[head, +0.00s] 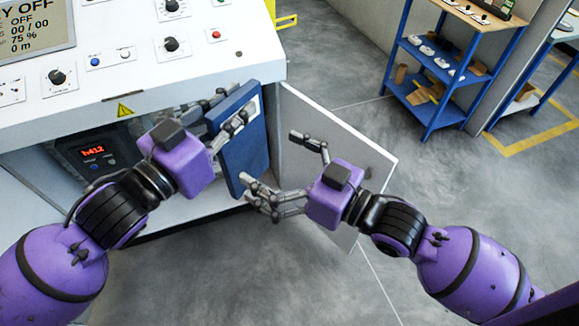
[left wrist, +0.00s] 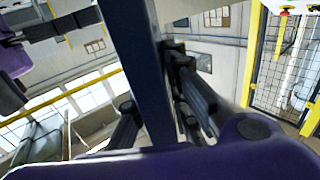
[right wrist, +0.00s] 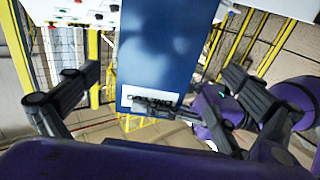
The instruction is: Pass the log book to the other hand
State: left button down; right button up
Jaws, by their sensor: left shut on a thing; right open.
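The log book (head: 240,155) is a blue, flat, upright book in front of the white cabinet. My left gripper (head: 228,110) is shut on its upper part. In the left wrist view the book (left wrist: 148,70) shows edge-on as a dark blue strip between the fingers (left wrist: 160,105). My right gripper (head: 272,160) is open and empty, just right of the book. In the right wrist view the book's blue face (right wrist: 165,50), with a white label at its lower end, is ahead between the spread fingers (right wrist: 155,95); I see no contact.
The white cabinet (head: 110,75) with knobs and buttons stands behind the left arm. Its open bay holds a device with a red display (head: 92,150). An open white door panel (head: 345,150) is behind my right gripper. A blue shelf rack (head: 440,65) stands farther back; grey floor is clear in front.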

aim_at(245, 146)
pick_arm(q)
jog(key=shift+r, duration=0.1)
pick_arm(e)
jog(key=x, duration=0.7)
jog(key=shift+w+a, duration=0.15)
jog(key=shift+a, duration=0.05)
jog(key=c, duration=1.1)
pick_arm(q)
jog(key=c, duration=1.6)
grip_release()
